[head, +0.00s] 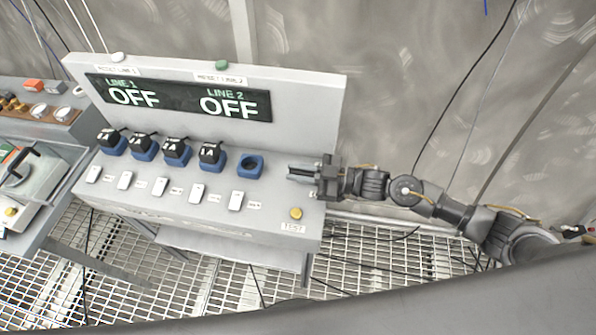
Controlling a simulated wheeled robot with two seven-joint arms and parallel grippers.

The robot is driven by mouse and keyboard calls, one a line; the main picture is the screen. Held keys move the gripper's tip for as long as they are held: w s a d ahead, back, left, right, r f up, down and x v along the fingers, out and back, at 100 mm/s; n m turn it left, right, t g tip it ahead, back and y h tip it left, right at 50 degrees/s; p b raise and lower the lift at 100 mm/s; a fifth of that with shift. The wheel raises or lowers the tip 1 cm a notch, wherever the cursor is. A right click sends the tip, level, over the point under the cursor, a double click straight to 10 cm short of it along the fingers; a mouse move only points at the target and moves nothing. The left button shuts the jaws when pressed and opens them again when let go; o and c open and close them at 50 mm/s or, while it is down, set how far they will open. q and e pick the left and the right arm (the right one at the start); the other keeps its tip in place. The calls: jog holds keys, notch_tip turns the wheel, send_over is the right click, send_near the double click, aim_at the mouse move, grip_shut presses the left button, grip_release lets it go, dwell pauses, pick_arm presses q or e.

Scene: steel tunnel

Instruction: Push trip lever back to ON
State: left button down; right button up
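A grey console (262,215) fills the middle of the head view. No part of it can be surely told as the trip lever. Several white rocker-like pieces (160,186) stand in a row along its front, and a black handle (17,166) shows on a unit at the far left. The upright display (180,98) reads LINE 1 OFF and LINE 2 OFF. My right gripper (290,173) is over the console's right end, pointing left, right of the empty blue socket (250,166). Its fingertips are too small to tell open from shut. My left gripper is out of view.
Several black plugs (210,152) sit in blue sockets left of the empty one. A yellow button (296,213) marked TEST is at the front right. White (118,57) and green (222,64) knobs top the display panel. Grated floor (190,285) lies in front.

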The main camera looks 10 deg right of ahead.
grip_shut()
jog(key=m, duration=0.1)
jog(key=w+m+p, duration=0.1)
jog(key=w+r+m, duration=0.1)
jog(key=shift+d+p, duration=0.3)
jog(key=m, duration=0.1)
jog(key=w+m, duration=0.1)
jog(key=shift+w+d+f+m, duration=0.2)
jog(key=shift+d+m, duration=0.05)
jog(key=shift+m, duration=0.05)
jog(key=o, duration=0.6)
grip_release()
jog(key=shift+c, duration=0.2)
jog(key=shift+d, duration=0.1)
